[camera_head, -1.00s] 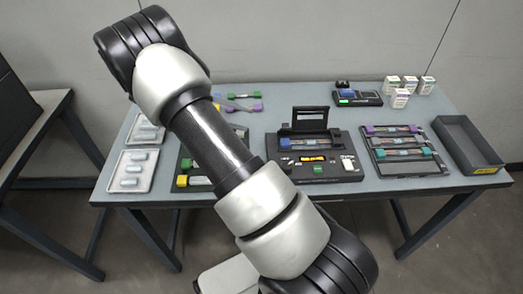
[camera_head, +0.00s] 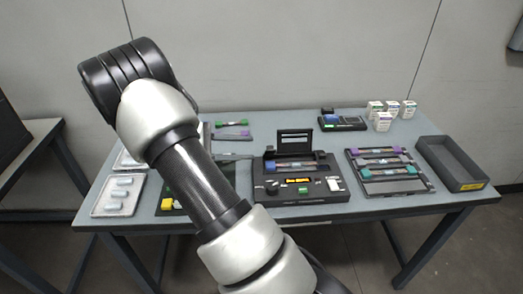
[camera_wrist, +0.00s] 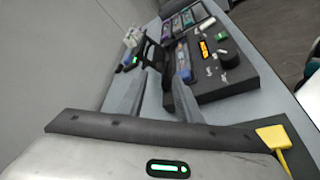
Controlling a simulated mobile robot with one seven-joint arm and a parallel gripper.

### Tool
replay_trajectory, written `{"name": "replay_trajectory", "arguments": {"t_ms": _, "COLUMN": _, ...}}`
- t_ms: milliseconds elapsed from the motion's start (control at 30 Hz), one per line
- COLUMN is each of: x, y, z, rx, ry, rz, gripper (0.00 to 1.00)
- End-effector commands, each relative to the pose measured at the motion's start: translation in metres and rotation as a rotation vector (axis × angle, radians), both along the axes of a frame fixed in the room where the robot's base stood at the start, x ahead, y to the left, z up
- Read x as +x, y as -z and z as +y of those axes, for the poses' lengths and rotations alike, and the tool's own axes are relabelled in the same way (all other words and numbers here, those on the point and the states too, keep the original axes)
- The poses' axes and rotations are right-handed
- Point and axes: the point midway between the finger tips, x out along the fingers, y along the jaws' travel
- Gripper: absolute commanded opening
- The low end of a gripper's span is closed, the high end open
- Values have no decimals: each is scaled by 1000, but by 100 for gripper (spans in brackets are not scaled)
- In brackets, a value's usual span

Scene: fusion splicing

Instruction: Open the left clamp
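The fusion splicer (camera_head: 338,196), a black box with a raised lid and a lit orange display, stands at the middle of the table. A blue clamp piece (camera_head: 270,166) sits at the left of its top, with a fibre strip running right from it. In the wrist view the splicer (camera_wrist: 240,80) lies tilted, and the blue piece (camera_wrist: 184,73) shows just beyond the fingertips. My gripper (camera_wrist: 155,80) has its two grey fingers apart with nothing seen between them. Whether the clamp is open cannot be told.
A rack of coloured strips (camera_head: 390,184) and an empty dark tray (camera_head: 455,178) stand to the right. Small white boxes (camera_head: 383,122) and a small black device (camera_head: 342,123) are behind. A tray with pale pieces (camera_head: 119,210) is at the left. A yellow piece (camera_wrist: 271,138) shows beside my gripper.

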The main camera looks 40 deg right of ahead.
Motion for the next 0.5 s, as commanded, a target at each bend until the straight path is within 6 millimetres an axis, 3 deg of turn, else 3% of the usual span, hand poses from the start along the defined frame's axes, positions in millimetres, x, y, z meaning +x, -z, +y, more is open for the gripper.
{"name": "replay_trajectory", "arguments": {"t_ms": 200, "x": -11, "y": 12, "z": -38, "rx": -1, "ry": 2, "rz": 0, "gripper": 32}}
{"name": "replay_trajectory", "arguments": {"t_ms": 500, "x": -16, "y": 17, "z": -57, "rx": -1, "ry": 1, "rz": -1, "gripper": 32}}
